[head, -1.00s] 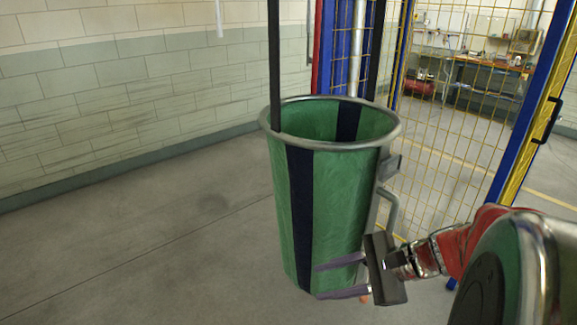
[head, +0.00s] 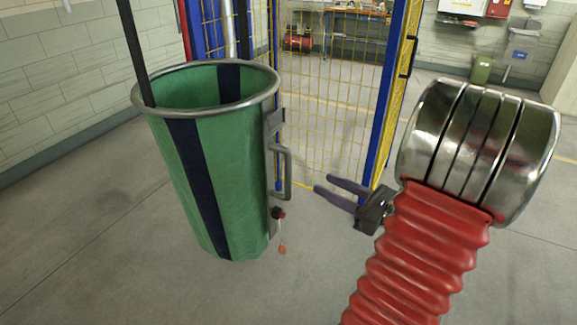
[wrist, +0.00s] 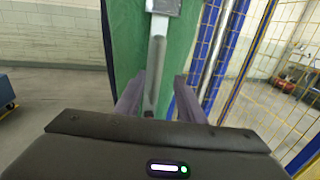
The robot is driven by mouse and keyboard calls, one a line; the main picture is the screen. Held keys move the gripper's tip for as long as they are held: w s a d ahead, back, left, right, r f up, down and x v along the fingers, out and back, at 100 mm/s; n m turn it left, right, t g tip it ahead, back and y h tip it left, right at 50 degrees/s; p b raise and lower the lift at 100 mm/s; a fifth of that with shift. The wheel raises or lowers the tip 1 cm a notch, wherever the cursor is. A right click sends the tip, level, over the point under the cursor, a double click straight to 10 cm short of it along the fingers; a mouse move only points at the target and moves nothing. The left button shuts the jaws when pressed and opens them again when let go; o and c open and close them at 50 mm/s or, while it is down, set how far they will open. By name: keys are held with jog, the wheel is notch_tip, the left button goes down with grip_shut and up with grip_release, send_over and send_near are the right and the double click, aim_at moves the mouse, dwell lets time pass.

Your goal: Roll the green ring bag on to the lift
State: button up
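The green ring bag (head: 215,150) is a tall green and navy tube with a grey metal rim, at the left of the head view. A dark bar or strap rises from its rim. A grey handle (head: 285,170) is on its right side, with a small red piece hanging below. My gripper (head: 322,183) is open and empty, just right of the handle in the head view. In the wrist view the handle (wrist: 154,75) stands upright ahead, in line with the gap between the purple fingers. I cannot tell how far ahead. I cannot identify the lift.
A yellow mesh fence (head: 322,110) with blue posts stands behind and right of the bag. A pale brick wall is at the left. A bench (head: 350,14) and a green bin (head: 482,69) are far back. Grey floor is open around the bag.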

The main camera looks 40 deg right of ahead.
aim_at(289, 166)
jog(key=shift+w, duration=0.1)
jog(key=shift+w+a, duration=0.35)
jog(key=shift+w, duration=1.9)
jog(key=shift+w+a, duration=0.35)
jog(key=shift+w, duration=1.9)
jog(key=shift+w+a, duration=0.35)
jog(key=shift+w, duration=1.9)
jog(key=shift+c, duration=0.6)
grip_shut()
jog(key=shift+d, duration=0.1)
